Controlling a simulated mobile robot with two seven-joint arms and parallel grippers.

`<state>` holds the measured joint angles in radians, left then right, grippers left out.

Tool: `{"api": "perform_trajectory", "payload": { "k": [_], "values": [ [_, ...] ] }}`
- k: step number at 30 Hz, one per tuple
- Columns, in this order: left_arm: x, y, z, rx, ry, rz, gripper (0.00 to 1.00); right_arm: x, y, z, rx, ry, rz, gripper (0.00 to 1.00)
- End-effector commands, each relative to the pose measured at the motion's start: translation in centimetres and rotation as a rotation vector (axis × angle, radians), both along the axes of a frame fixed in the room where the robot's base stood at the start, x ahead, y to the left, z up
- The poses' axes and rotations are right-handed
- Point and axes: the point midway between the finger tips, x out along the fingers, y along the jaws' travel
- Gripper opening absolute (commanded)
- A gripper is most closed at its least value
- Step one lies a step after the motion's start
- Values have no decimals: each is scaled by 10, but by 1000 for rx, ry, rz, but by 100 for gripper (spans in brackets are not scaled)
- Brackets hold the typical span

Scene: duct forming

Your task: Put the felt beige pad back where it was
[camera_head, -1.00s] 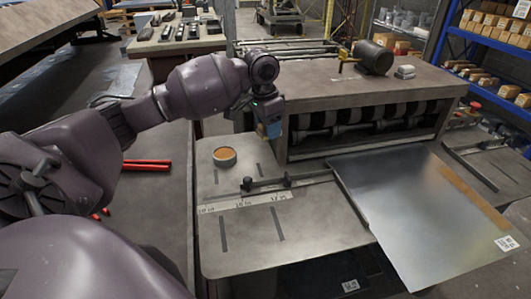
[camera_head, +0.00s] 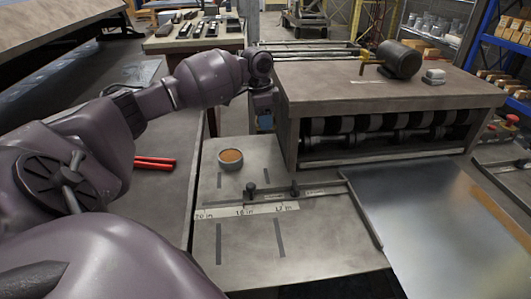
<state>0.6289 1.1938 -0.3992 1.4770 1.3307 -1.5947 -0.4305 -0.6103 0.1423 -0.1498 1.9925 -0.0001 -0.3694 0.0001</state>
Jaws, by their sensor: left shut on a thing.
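My left gripper (camera_head: 265,122) hangs from the arm's wrist at the left front corner of the roller machine (camera_head: 390,89), above the metal worktop (camera_head: 214,238). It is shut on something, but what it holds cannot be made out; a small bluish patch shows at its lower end. I cannot clearly pick out a felt beige pad in this view; it may be the thing hidden in the jaws. My right gripper is not in view.
A round tin with an orange top (camera_head: 230,158) stands on the worktop. Behind a printed scale (camera_head: 242,211) lies a bar with dark knobs. A shiny metal sheet (camera_head: 433,222) lies at right. Red-handled tools (camera_head: 155,163) lie at left. A pale block (camera_head: 433,76) sits on the machine.

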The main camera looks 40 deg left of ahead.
Motion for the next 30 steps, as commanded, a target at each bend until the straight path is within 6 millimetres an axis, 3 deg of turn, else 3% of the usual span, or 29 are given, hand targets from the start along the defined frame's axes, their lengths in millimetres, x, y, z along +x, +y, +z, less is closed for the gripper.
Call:
{"api": "perform_trajectory", "payload": {
  "k": [3,7,17,25,30],
  "values": [
    [0,-1,-28,-1,3,0,21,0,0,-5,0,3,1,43],
    [0,0,-50,-1,2,0,21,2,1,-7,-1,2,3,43],
    [0,0,-71,-1,1,0,21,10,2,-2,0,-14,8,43],
    [0,0,-113,0,3,1,21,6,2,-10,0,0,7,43],
    [0,0,-120,1,-1,0,21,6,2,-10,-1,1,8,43]
  ]
}}
